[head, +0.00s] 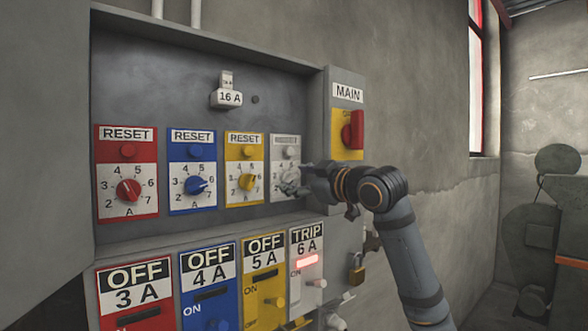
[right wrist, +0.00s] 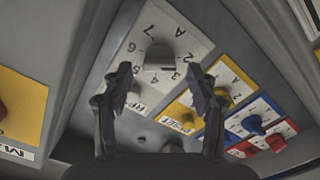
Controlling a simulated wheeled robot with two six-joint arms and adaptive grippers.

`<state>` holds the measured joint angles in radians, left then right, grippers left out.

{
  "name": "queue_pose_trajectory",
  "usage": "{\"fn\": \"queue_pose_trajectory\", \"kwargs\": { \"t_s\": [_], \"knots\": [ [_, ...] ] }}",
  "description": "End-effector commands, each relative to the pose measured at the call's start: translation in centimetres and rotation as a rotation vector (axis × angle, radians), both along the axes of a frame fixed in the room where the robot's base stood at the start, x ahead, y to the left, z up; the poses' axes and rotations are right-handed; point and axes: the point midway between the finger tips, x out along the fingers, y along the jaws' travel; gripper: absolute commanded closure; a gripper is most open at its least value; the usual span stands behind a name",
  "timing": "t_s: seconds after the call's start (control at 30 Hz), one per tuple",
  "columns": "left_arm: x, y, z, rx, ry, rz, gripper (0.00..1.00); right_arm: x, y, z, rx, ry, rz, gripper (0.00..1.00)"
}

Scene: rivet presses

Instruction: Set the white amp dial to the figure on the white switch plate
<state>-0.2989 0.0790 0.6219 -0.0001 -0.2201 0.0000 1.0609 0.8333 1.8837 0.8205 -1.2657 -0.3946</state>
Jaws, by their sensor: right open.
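The white amp dial plate (head: 276,170) is the rightmost of the dials in the head view. My right gripper (head: 289,180) is in front of it and partly hides its knob. In the right wrist view the white knob (right wrist: 159,54) shows between and beyond the open fingers of my right gripper (right wrist: 164,88), with nothing held. I cannot tell which figure the knob points at. My left gripper is not in view.
Red (head: 128,189), blue (head: 195,185) and yellow (head: 246,182) dials stand left of the white one. Red 3 A, blue 4 A and yellow 5 A switch plates read OFF. A red MAIN switch (head: 353,130) and a padlock (head: 357,274) are close to my right arm.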

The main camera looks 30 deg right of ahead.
Motion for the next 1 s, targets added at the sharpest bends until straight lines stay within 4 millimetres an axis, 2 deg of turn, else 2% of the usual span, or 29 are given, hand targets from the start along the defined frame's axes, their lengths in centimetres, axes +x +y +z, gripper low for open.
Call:
{"fn": "queue_pose_trajectory", "kwargs": {
  "t_s": [0.03, 0.13, 0.43, 0.8, 0.83, 1.0],
  "knots": [
    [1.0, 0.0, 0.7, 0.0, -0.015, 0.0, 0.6, 0.6, 0.1, 0.2, 0.003, 0.001, 0.002, 0.42],
    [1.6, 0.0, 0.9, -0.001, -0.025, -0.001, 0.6, 1.4, 0.1, 0.1, 0.001, 0.0, 0.0, 0.42],
    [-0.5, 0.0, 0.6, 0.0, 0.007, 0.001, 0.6, 1.6, 0.1, -0.1, -0.001, -0.001, -0.001, 0.43],
    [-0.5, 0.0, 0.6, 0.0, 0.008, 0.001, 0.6, 1.6, 0.1, -0.1, -0.001, 0.0, 0.0, 0.93],
    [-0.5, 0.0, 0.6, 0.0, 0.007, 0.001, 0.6, 1.6, 0.2, -0.1, -0.001, 0.0, 0.0, 0.96],
    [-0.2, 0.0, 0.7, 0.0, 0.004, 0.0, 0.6, 1.6, 0.1, -0.1, 0.009, 0.001, 0.0, 0.96]
  ]
}}
